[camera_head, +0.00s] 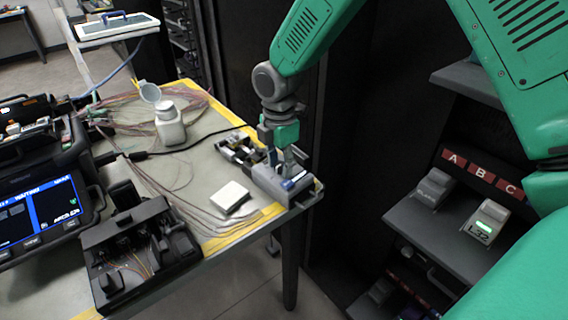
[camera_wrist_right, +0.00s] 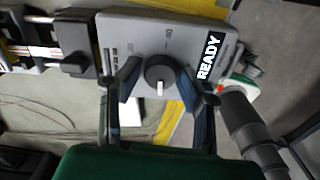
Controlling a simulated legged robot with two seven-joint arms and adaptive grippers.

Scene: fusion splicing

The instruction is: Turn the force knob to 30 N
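The tester (camera_head: 303,194) is a grey box at the right front corner of the table. Its round dark force knob (camera_wrist_right: 160,73) shows in the wrist view, with a white mark pointing toward the bottom of that picture. The tester's display (camera_wrist_right: 209,56) reads READY; no force value is legible. My right gripper (camera_head: 284,162) is over the tester, fingers pointing down. In the wrist view its blue-grey fingers stand either side of the knob, with gaps between them and it. The gripper hides the knob in the head view. My left gripper is not in view.
A fixture (camera_head: 239,150) adjoins the tester. A small white block (camera_head: 230,197), an open-lidded white bottle (camera_head: 169,124) and loose fibres lie on the table. A splicer with a blue screen (camera_head: 40,211) and a black tool case (camera_head: 140,250) stand left. Labelled shelves (camera_head: 445,225) stand right.

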